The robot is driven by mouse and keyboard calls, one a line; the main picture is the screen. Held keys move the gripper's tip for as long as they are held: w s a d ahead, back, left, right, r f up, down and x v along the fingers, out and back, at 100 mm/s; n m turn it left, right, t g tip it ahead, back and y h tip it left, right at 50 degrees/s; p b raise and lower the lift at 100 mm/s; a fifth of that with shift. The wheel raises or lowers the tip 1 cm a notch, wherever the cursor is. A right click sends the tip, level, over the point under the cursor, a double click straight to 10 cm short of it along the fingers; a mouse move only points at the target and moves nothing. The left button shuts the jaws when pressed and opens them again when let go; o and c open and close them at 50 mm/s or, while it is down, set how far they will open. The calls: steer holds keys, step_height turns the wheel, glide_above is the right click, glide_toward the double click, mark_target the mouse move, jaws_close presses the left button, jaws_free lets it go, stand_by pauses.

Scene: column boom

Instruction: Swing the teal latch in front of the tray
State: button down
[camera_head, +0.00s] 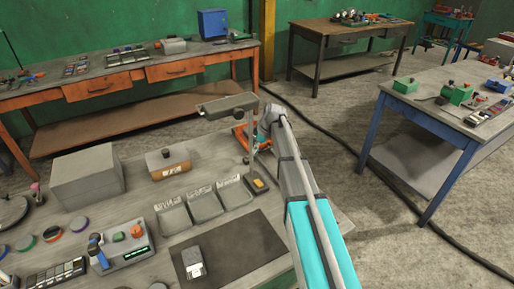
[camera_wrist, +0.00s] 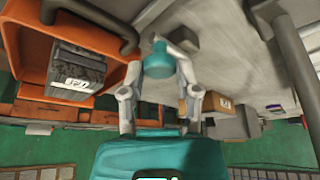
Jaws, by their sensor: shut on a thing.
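In the wrist view, the orange tray (camera_wrist: 32,72) stands at the left with a dark grey labelled block (camera_wrist: 77,75) in it. The teal latch (camera_wrist: 158,58) is beside the tray's right side. My gripper (camera_wrist: 160,70) is shut on the latch, one finger on each side of it. In the head view, the orange tray (camera_head: 239,137) shows at the bench's far right end, partly behind a grey post. There my gripper and the latch are mostly hidden by my arm and that post.
A lamp-like grey boom (camera_head: 228,104) stands close to the tray. In the wrist view, a dark curved handle (camera_wrist: 125,30) is near the tray.

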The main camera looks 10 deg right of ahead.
steer(key=shift+w, duration=0.1)
steer(key=shift+c, duration=1.7)
jaws_free()
